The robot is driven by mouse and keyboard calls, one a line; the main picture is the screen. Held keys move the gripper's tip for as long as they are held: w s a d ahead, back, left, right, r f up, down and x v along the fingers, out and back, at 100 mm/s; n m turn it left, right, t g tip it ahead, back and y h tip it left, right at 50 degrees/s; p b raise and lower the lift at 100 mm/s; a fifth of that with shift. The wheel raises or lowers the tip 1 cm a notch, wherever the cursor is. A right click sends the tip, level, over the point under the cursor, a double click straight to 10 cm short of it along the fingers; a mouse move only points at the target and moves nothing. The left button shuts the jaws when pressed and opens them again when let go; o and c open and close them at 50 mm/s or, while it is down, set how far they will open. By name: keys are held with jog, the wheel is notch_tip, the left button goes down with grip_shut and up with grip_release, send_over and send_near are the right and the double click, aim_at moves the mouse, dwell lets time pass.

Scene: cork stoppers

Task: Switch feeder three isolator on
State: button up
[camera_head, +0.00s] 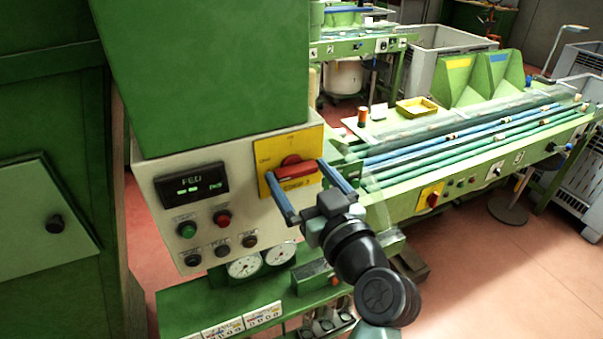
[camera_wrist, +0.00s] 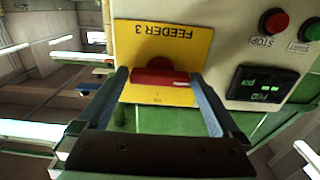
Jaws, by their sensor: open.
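The feeder three isolator is a red rotary handle (camera_head: 297,167) on a yellow plate (camera_head: 264,158), on the front of a pale control box. In the wrist view the red handle (camera_wrist: 160,77) lies crosswise on the yellow plate (camera_wrist: 135,40), whose upside-down label reads FEEDER 3. My gripper (camera_head: 294,168) is open, its two blue fingers pointing at the plate. In the wrist view the fingertips of my gripper (camera_wrist: 160,74) lie one beyond each end of the handle. I cannot tell whether they touch it. The small position marks are too blurred to read.
Left of the plate are a lit display (camera_head: 191,186), a green button (camera_head: 187,230) and a red button (camera_head: 222,218). Two dials (camera_head: 244,267) sit below the box. A green bench with long rods (camera_head: 470,135) stands to the right, carrying another red switch (camera_head: 432,199).

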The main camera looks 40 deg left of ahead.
jog(key=c, duration=1.1)
jog(key=shift+o, duration=0.2)
jog(key=shift+m, duration=0.4)
jog(key=m, duration=0.4)
jog(key=m+p, duration=0.1)
jog(key=m, duration=0.3)
jog(key=shift+r, duration=0.1)
jog(key=m+p, duration=0.3)
jog(key=m, duration=0.2)
jog(key=shift+m, duration=0.4)
jog(key=shift+m+p, duration=0.85)
jog(key=shift+m, duration=1.05)
